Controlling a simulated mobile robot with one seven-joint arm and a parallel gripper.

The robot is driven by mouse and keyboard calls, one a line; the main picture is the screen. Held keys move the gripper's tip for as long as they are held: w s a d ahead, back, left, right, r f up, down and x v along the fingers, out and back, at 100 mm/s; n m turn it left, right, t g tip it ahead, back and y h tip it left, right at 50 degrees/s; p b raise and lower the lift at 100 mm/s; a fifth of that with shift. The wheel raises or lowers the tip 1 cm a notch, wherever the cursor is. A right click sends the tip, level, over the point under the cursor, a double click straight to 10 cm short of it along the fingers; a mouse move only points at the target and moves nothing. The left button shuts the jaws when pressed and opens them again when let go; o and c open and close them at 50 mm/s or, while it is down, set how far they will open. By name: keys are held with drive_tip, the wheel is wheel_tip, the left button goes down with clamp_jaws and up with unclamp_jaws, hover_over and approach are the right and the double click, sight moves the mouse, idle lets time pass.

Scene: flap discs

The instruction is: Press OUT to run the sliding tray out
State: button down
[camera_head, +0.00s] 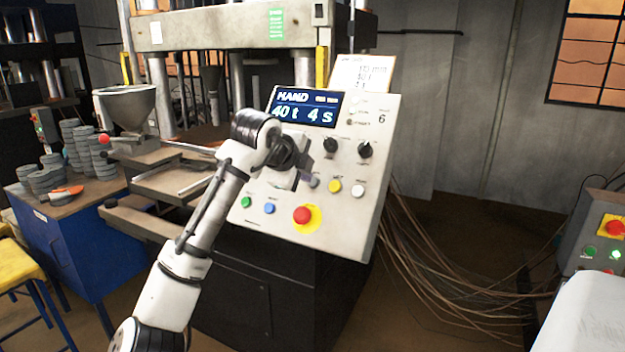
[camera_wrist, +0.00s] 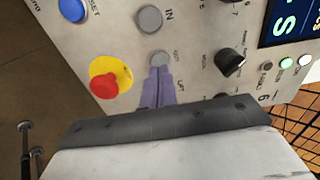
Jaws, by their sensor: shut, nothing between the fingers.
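The slanted control panel (camera_head: 372,215) faces me. Its grey OUT button (camera_wrist: 158,57) shows in the wrist view just beyond my fingertips; in the head view a grey button (camera_head: 314,181) sits right beside my gripper. My gripper (camera_wrist: 160,72) is shut and empty, its purple fingers together. The tips overlap the lower edge of OUT in the picture; I cannot tell whether they touch it. The grey IN button (camera_wrist: 149,18) lies above OUT in the wrist view. A flat metal tray-like slab (camera_head: 172,186) projects from the press at left, partly behind my arm.
The red emergency stop (camera_head: 302,215) on its yellow plate is close below my gripper. Yellow (camera_head: 334,186), white (camera_head: 358,191), blue (camera_head: 269,208) and green (camera_head: 245,202) buttons are nearby. The display (camera_head: 305,106) reads HAND, 40 t, 4 s. Dark knobs (camera_head: 365,150) sit above the buttons.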

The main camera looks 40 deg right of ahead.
drive_tip(key=p+v, duration=0.1)
drive_tip(key=v, duration=0.4)
drive_tip(key=shift+a+r, duration=0.15)
idle(0.6)
